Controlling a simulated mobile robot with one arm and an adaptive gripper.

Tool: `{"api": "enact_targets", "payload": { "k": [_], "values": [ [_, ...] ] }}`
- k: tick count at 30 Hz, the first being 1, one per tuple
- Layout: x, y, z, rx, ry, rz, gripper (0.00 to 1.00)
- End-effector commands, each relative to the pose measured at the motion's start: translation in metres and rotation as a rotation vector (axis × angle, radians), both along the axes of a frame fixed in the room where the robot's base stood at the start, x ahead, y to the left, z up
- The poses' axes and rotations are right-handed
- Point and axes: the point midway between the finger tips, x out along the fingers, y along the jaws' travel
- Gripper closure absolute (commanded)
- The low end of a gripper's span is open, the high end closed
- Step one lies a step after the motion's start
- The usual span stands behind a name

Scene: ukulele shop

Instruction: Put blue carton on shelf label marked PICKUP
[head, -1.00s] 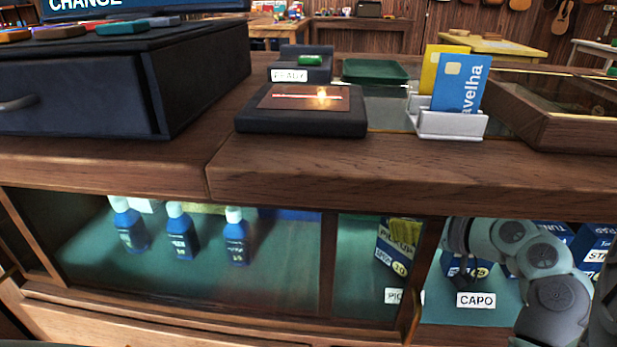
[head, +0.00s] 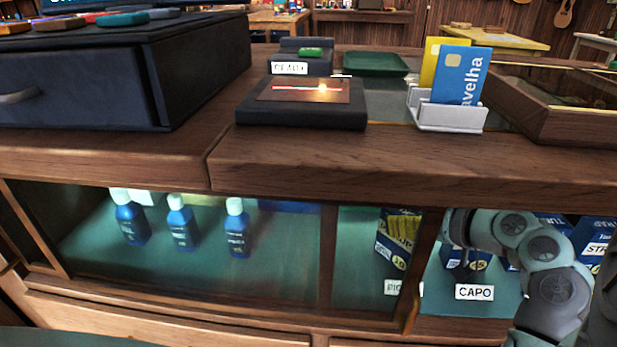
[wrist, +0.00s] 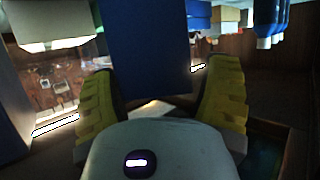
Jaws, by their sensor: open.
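In the wrist view, a plain blue carton face (wrist: 147,45) stands between and ahead of the two yellow fingers of my gripper (wrist: 161,72). The fingers are apart; I cannot tell whether either touches it. In the head view my arm reaches into the right part of the cabinet under the counter, and the fingers are hidden. A blue carton (head: 478,262) shows partly behind the arm, above the CAPO label (head: 474,292). Left of it, a label (head: 390,287) reading "PIC" is cut off by the door frame. Behind it stands a blue-and-yellow carton (head: 395,240).
More blue cartons (head: 592,235) stand at the right. A wooden door frame (head: 424,265) lies just left of my arm. Behind glass at left are blue bottles (head: 183,228). The counter (head: 400,165) above holds a card holder (head: 448,116) and a dark pad (head: 300,120).

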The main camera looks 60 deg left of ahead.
Motion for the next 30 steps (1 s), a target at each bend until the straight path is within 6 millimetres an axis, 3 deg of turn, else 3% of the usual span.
{"api": "enact_targets", "payload": {
  "k": [18,24,30],
  "values": [
    [0.008,-0.088,0.036,0.001,-0.001,-0.007,0.25],
    [0.009,-0.106,0.044,0.001,-0.001,-0.005,0.25],
    [0.009,-0.110,0.045,0.000,-0.001,-0.002,0.25]
  ]
}}
